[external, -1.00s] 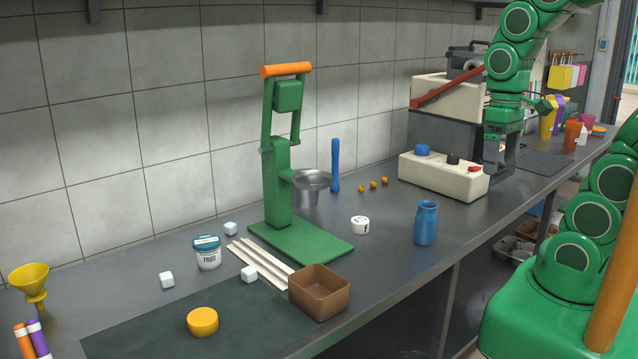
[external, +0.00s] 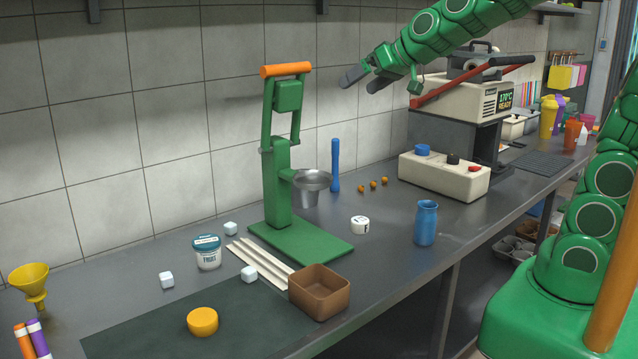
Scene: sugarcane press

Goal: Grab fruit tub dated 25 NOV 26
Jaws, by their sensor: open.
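A white tub with a dark teal lid and a label reading "FRUIT" (external: 208,254) stands upright on the grey counter, left of the green press. Any date on it is too small to read. A small white round container (external: 360,225) sits right of the press base; its dark marking is not legible. My gripper (external: 362,82) is open and empty, high above the counter near the wall, to the right of the press top and far from the tub.
The tall green press (external: 282,150) with an orange handle stands between my gripper and the tub.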

